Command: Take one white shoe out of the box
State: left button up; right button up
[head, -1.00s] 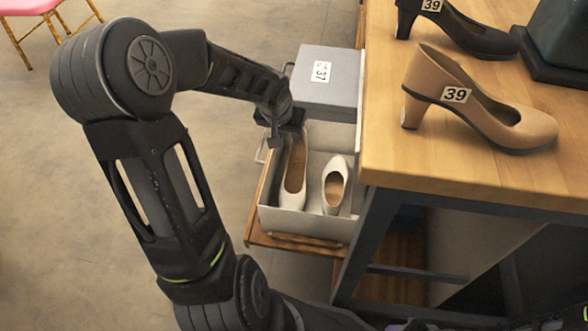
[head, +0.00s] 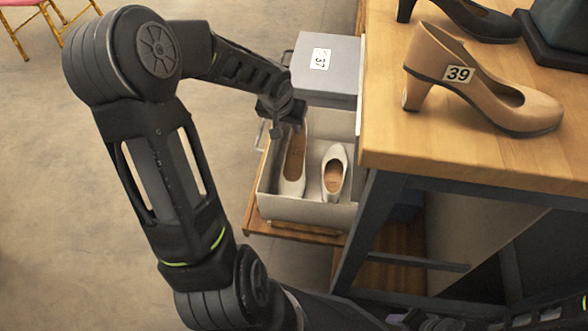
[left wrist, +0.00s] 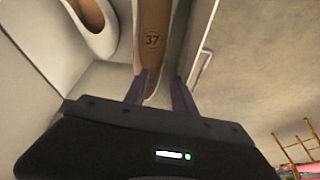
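An open grey-white shoe box (head: 300,209) holds two white shoes side by side. My left gripper (head: 281,127) is at the far end of the left shoe. In the left wrist view its two fingers (left wrist: 160,92) are apart, one on each side of that shoe's end, with a small gap at the right finger. My right gripper is not visible.
A closed grey box (head: 325,82) labelled 37 stands behind the open box. A wooden table (head: 480,165) rises close on the right, with a tan shoe (head: 490,88) marked 39 and a dark shoe (head: 465,18). Open floor (head: 60,200) lies to the left.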

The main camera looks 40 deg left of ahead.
aim_at(291, 131)
pick_arm(q)
jog(key=b+x, duration=0.1)
jog(key=x, duration=0.3)
jog(key=shift+f+b, duration=0.1)
jog(key=shift+b, duration=0.3)
jog(key=shift+w+f, duration=0.1)
jog(key=shift+f, duration=0.15)
jog(key=shift+c, duration=0.3)
grip_shut()
dwell(0.8)
